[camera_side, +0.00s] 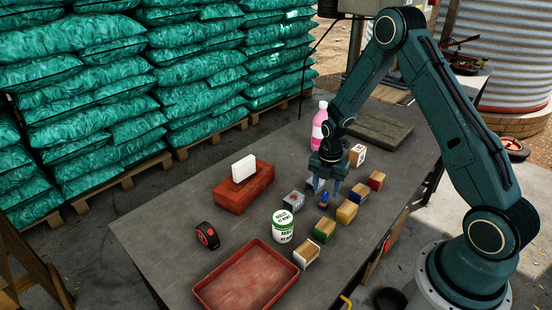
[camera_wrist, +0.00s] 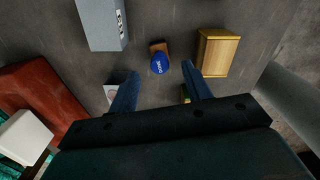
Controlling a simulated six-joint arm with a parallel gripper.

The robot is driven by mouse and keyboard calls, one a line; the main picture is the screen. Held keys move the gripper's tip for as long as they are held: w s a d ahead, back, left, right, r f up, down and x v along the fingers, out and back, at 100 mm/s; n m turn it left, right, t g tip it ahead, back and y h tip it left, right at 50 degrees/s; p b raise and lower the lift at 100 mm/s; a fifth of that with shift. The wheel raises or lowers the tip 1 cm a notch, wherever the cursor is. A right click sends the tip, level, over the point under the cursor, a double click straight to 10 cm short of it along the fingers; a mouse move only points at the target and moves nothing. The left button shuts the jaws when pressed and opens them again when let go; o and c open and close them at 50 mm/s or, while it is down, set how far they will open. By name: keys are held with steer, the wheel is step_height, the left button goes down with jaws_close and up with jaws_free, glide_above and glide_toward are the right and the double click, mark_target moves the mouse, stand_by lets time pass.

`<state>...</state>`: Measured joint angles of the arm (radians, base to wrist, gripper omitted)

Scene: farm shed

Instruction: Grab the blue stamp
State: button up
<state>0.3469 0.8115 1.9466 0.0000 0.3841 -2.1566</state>
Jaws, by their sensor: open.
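The blue stamp (camera_side: 324,199) stands on the dark table, small, with a blue rounded top. In the wrist view the stamp (camera_wrist: 159,63) shows lettering on its blue top and a brown base behind it. My gripper (camera_side: 326,184) points down just above and behind the stamp in the side view. In the wrist view my gripper (camera_wrist: 160,82) has its two blue fingers wide apart, with nothing between them. The stamp lies beyond the fingertips, roughly in line with the gap.
A yellow block (camera_wrist: 213,52) and a grey block (camera_wrist: 101,24) flank the stamp. Several more blocks, a green-white can (camera_side: 283,226), a red tray (camera_side: 281,254), a tape measure (camera_side: 207,236), a red brick (camera_side: 242,196) and a pink bottle (camera_side: 318,130) stand around.

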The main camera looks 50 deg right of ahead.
mark_target(326, 193)
steer(key=shift+f, duration=0.25)
steer(key=shift+d+f, duration=0.2)
steer(key=shift+f, duration=2.3)
steer(key=shift+c, duration=0.2)
steer(key=c, duration=1)
